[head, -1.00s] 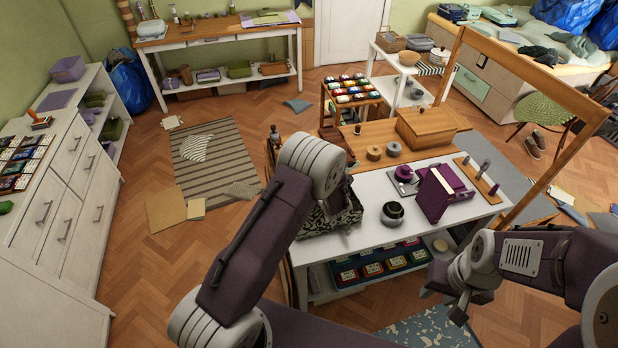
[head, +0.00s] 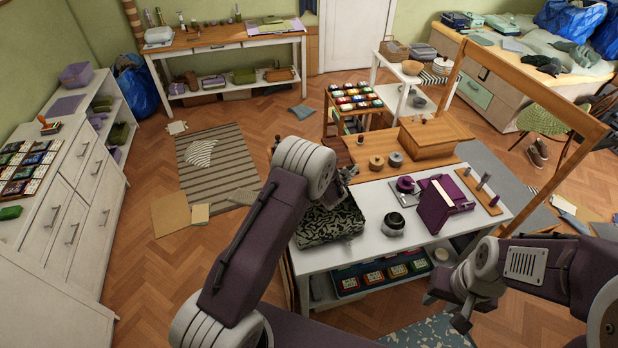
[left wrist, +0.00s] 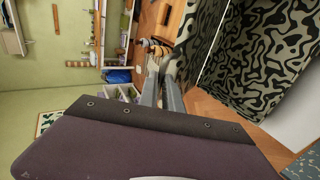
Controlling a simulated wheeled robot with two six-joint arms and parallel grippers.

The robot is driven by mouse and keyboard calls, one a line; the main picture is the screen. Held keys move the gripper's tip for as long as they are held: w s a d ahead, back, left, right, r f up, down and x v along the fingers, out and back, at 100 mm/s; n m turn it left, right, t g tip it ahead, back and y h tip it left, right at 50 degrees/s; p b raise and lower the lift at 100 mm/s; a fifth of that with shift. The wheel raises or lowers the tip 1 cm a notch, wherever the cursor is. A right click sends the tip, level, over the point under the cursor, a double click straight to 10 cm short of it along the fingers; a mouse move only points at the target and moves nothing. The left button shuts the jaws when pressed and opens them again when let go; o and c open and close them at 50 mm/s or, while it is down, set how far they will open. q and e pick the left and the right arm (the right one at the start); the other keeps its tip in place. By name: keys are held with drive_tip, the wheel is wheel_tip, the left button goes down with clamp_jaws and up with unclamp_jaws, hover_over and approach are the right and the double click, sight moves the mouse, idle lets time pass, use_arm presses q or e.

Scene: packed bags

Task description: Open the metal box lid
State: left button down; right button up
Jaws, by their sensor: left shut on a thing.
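The metal box (head: 325,228), with a black and pale camouflage-like pattern, sits at the left end of the white table. My left arm covers part of it in the head view. My left gripper (head: 346,176) is at its far side, its tip partly hidden. In the left wrist view the two fingers (left wrist: 162,96) are close together at the edge of a patterned panel, seemingly the lid (left wrist: 188,58). A thin pale line parts this panel from a larger patterned face (left wrist: 268,52). How far the lid stands open is unclear. My right gripper (head: 447,309) is open and empty, in front of the table.
A dark round pot (head: 393,225) and a purple upright object (head: 436,207) stand right of the box on the white table (head: 372,203). A wooden box (head: 432,137) and round items are behind. A wooden frame (head: 487,67) rises at the right.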

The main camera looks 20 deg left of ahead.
use_arm(q)
drive_tip(key=shift+w+a+r+g+p, duration=0.15)
drive_tip(key=shift+w+a+r+p, duration=0.2)
drive_tip(key=shift+p, duration=0.3)
drive_tip(key=shift+w+a+r+g+p, duration=0.15)
drive_tip(key=shift+w+a+p, duration=0.15)
drive_tip(key=shift+w+p, duration=0.25)
drive_tip(key=shift+w+a+f+h, duration=0.1)
drive_tip(key=shift+f+h, duration=0.05)
drive_tip(key=shift+h, duration=0.15)
drive_tip(key=shift+w+a+r+p, duration=0.15)
drive_tip(key=shift+r+p, duration=0.1)
drive_tip(key=shift+p, duration=0.3)
drive_tip(key=shift+w+a+r+p, duration=0.1)
drive_tip(key=shift+w+a+p, duration=0.05)
drive_tip(key=shift+p, duration=0.2)
drive_tip(key=shift+w+a+g+p, duration=0.35)
drive_tip(key=shift+w+p, duration=0.15)
drive_tip(key=shift+p, duration=0.2)
drive_tip(key=shift+w+a, duration=0.15)
drive_tip(key=shift+w, duration=0.15)
